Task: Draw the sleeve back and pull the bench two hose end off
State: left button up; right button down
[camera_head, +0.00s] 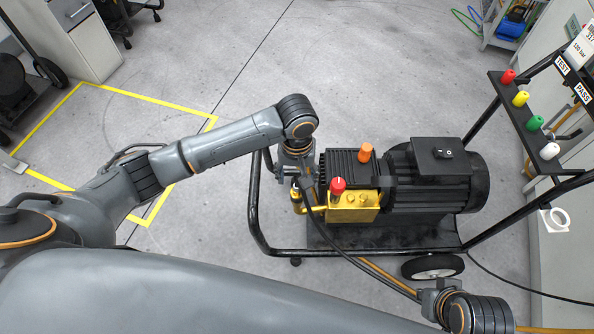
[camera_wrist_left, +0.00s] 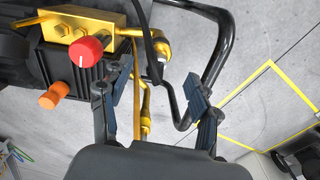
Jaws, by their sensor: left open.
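A yellow-gold pump block (camera_head: 353,208) with a red knob (camera_head: 338,187) sits on the wheeled pump unit. Brass fittings (camera_wrist_left: 146,120) stand at its side, partly hidden by my left gripper in the head view. A black hose (camera_head: 341,249) runs from there down to the right; its upper part also shows in the left wrist view (camera_wrist_left: 147,38). My left gripper (camera_wrist_left: 158,88) is open, with brass fitting and hose between its fingers in that view; I cannot tell if it touches them. The sleeve is not clearly made out. My right gripper (camera_head: 434,300) is near the hose's lower end; its jaws are unclear.
A black motor (camera_head: 430,175) and an orange knob (camera_head: 366,153) are on the unit. A black tubular frame (camera_head: 253,205) surrounds it, close to my left gripper. A rack with coloured knobs (camera_head: 521,98) stands at the right. Floor inside the yellow lines (camera_head: 120,140) is partly clear.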

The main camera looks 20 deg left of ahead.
aim_at(297, 186)
pick_arm(q)
notch_tip(297, 186, down, 4)
jog(key=shift+f+b, duration=0.1)
jog(key=shift+b, duration=0.5)
notch_tip(297, 186, down, 3)
jog(key=shift+f+b, duration=0.2)
jog(key=shift+b, duration=0.45)
notch_tip(297, 186, down, 2)
jog(key=shift+f+b, duration=0.15)
jog(key=shift+b, duration=0.15)
pick_arm(e)
jog(key=w+a+r+t+y, duration=0.1)
jog(key=w+a+t, duration=0.1)
jog(key=w+t, duration=0.2)
jog(key=w, duration=0.3)
jog(key=shift+r, duration=0.2)
jog(key=shift+a, duration=0.1)
pick_arm(q)
grip_shut()
